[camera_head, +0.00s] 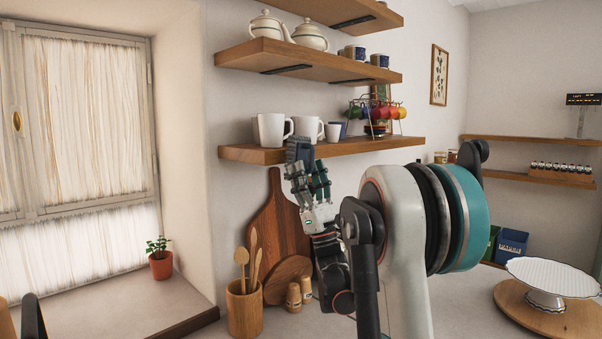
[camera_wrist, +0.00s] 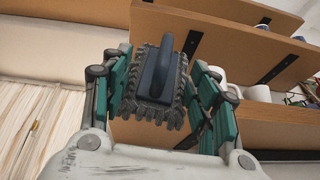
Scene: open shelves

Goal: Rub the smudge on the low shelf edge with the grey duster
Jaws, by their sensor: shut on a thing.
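The grey duster (camera_head: 299,151) has a dark handle and a fringed grey pad. It is upright at the front edge of the low shelf (camera_head: 250,154), below the white mugs. In the wrist view the duster (camera_wrist: 157,78) sits between the green-lined fingers of my gripper (camera_wrist: 161,92). My gripper (camera_head: 308,178) is shut on it. In the wrist view the low shelf (camera_wrist: 270,127) is just behind the duster; I cannot tell whether they touch. I see no smudge; the duster and my fingers cover part of the edge.
White mugs (camera_head: 271,130) and a rack of coloured cups (camera_head: 378,113) stand on the low shelf. Two more shelves (camera_head: 300,62) are above. Below are a cutting board (camera_head: 281,220), a utensil pot (camera_head: 245,309) and a cake stand (camera_head: 552,278). The windowsill at left is mostly clear.

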